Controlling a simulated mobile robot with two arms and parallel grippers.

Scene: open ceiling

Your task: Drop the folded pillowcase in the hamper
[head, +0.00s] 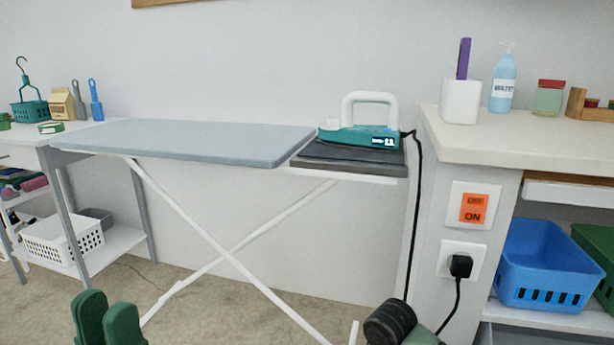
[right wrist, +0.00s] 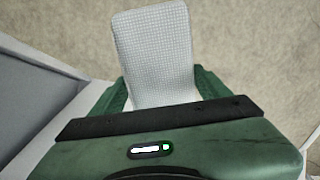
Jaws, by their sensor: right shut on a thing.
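In the right wrist view, my right gripper (right wrist: 160,92) is shut on a pale grey, finely checked folded cloth, the pillowcase (right wrist: 155,50). The cloth sticks out beyond the green fingers, over beige carpet. Part of it is hidden behind the gripper body. In the head view, my left gripper (head: 107,308) is low at the left, in front of the ironing board. Its two green fingers stand close side by side and I see nothing between them; the angle does not show whether they are shut. I cannot make out a hamper in either view.
An ironing board (head: 200,141) with a teal iron (head: 362,137) on its end spans the middle. A black cord hangs to a wall socket. A counter (head: 520,139) stands right, with a blue basket (head: 548,262) below. A white basket (head: 62,241) sits on the left shelf.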

